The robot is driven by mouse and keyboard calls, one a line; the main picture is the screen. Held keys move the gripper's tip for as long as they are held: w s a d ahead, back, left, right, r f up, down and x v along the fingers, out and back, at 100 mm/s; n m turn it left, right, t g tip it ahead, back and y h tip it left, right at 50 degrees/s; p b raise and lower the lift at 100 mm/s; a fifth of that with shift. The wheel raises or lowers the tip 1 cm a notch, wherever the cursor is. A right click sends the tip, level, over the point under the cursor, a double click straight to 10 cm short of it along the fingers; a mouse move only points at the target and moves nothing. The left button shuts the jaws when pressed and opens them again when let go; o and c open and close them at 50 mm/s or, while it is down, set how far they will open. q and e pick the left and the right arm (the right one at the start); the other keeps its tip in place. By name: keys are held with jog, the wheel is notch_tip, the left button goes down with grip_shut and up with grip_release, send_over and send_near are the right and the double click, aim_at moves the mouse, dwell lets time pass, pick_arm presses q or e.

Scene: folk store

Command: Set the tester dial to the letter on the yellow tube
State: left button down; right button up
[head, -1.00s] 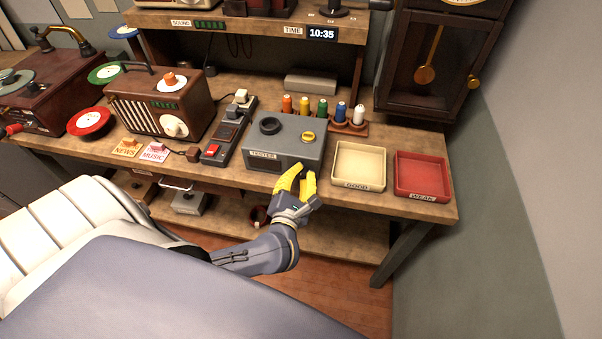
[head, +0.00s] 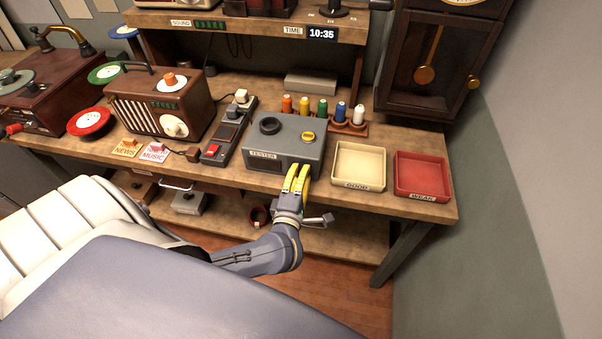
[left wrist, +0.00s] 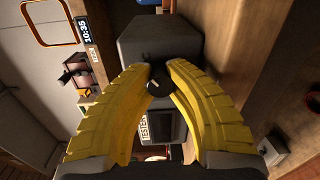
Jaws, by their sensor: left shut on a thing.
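The grey tester (head: 270,158) stands on the bench with a black round socket and a yellow button on top. Its dial (left wrist: 157,82) is a dark knob with a pale pointer mark on the front, seen in the left wrist view. My left gripper (head: 297,172), with yellow fingers, reaches the tester's front right side and is shut on the dial, which it hides in the head view. The yellow tube (head: 304,105) stands in a wooden rack behind the tester among other coloured tubes. I cannot read a letter on it. My right gripper is not in view.
A cream GOOD tray (head: 359,164) and a red WEAK tray (head: 422,175) lie right of the tester. A dark switch box (head: 228,133) and a brown radio (head: 160,104) stand to its left. The space before the bench's front edge holds my arm.

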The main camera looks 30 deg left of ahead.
pick_arm(q)
jog(key=shift+w+r+m, duration=0.1)
jog(key=shift+r+m, duration=0.1)
jog(key=shift+m, duration=0.4)
jog(key=shift+d, duration=0.1)
jog(key=c, duration=1.1)
grip_release()
jog(key=shift+f, duration=0.15)
jog(key=v, duration=0.8)
